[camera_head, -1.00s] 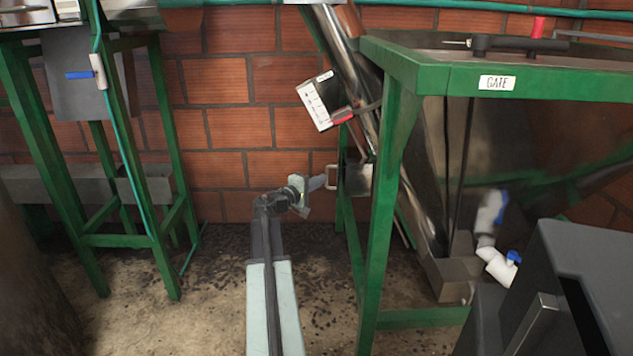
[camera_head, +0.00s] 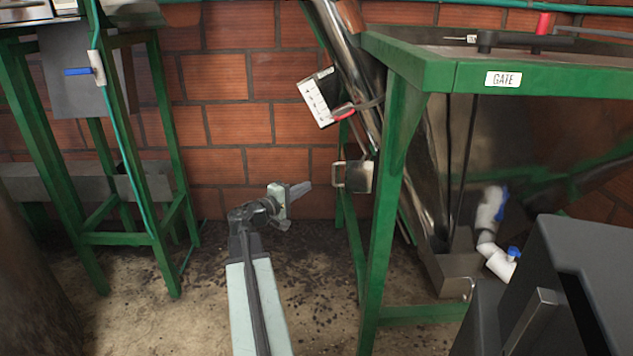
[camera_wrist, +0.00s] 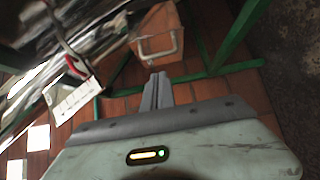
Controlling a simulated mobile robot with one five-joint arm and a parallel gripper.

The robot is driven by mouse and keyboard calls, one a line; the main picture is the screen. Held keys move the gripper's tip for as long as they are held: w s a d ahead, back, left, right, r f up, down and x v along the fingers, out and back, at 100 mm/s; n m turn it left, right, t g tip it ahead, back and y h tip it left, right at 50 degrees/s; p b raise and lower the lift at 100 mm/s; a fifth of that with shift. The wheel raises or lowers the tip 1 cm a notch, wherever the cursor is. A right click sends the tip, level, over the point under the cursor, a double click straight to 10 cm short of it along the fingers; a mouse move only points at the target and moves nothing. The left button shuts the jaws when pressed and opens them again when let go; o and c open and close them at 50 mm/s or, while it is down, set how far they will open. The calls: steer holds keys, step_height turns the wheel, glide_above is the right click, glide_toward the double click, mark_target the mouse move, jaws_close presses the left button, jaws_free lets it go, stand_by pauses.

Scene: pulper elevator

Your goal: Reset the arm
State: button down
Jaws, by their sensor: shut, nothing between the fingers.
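My gripper (camera_head: 304,188) is shut and empty in the head view, at the end of my arm, which reaches forward low over the floor. Its fingers point right, towards a small metal box with a handle (camera_head: 354,176) on the slanted metal tube. A gap of bare wall shows between the fingertips and the handle. In the wrist view the closed fingers (camera_wrist: 158,80) point at the same box (camera_wrist: 158,28), and they appear apart from its handle.
A green frame with a GATE label (camera_head: 504,79) stands right, its leg close to the box. A white switch panel (camera_head: 315,101) hangs above. A green stand (camera_head: 168,150) is at left. Floor (camera_head: 200,315) is clear between them. A dark grey block (camera_head: 560,290) fills the lower right.

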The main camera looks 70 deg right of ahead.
steer(key=v, duration=0.3)
steer(key=shift+s+a, duration=0.1)
steer(key=shift+s, duration=0.1)
